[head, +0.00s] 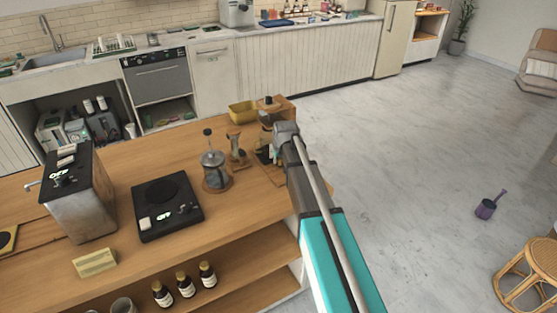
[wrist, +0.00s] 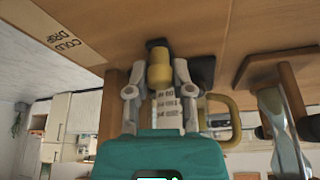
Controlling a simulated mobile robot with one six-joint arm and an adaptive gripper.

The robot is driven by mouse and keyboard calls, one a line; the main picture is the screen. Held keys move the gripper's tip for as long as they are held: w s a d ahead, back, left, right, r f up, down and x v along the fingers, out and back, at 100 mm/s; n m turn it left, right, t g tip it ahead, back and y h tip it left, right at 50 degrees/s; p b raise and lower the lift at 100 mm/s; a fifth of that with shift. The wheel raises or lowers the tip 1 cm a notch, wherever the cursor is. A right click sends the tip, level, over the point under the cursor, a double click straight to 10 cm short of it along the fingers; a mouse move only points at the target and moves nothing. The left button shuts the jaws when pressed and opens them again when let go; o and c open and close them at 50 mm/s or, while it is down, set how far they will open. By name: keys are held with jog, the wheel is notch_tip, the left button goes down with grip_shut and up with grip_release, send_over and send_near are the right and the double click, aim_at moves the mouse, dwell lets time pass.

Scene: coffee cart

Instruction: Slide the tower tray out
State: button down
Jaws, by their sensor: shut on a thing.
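The drip tower is a wooden frame (head: 285,106) with a black-topped vessel at the far right end of the wooden cart. A low wooden board (head: 270,171), which looks like the tower tray, lies at its foot, partly hidden by my arm. In the wrist view, which looks upside down, a pale label reading COLD DRIP (wrist: 62,38) lies on the wood surface. My gripper (wrist: 160,75) is shut on a tan, knob-like piece (wrist: 159,68), with a dark part behind it. How this piece joins the tray is unclear. In the head view my fingertips are hidden behind my wrist.
A glass press (head: 214,170) and an hourglass-shaped brewer (head: 237,151) stand close left of the tower. A yellow bin (head: 243,112) is behind them. A black hot plate (head: 167,206) and a metal boiler (head: 77,192) stand further left. Open floor lies right of the cart.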

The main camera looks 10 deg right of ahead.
jog(key=s+d, duration=0.1)
jog(key=s, duration=0.2)
jog(key=s+d, duration=0.1)
jog(key=s, duration=0.3)
jog(key=s+d, duration=0.1)
jog(key=s, duration=0.2)
jog(key=shift+s+d+f, duration=0.1)
jog(key=shift+s+d, duration=0.15)
jog(key=shift+s, duration=0.15)
jog(key=shift+c, duration=2.4)
grip_release()
jog(key=s+a+g, duration=0.2)
jog(key=s, duration=0.7)
jog(key=s+a+g, duration=0.2)
jog(key=s, duration=0.7)
jog(key=shift+s+f+m+g, duration=0.2)
jog(key=shift+f+m+g, duration=0.1)
jog(key=shift+f, duration=0.1)
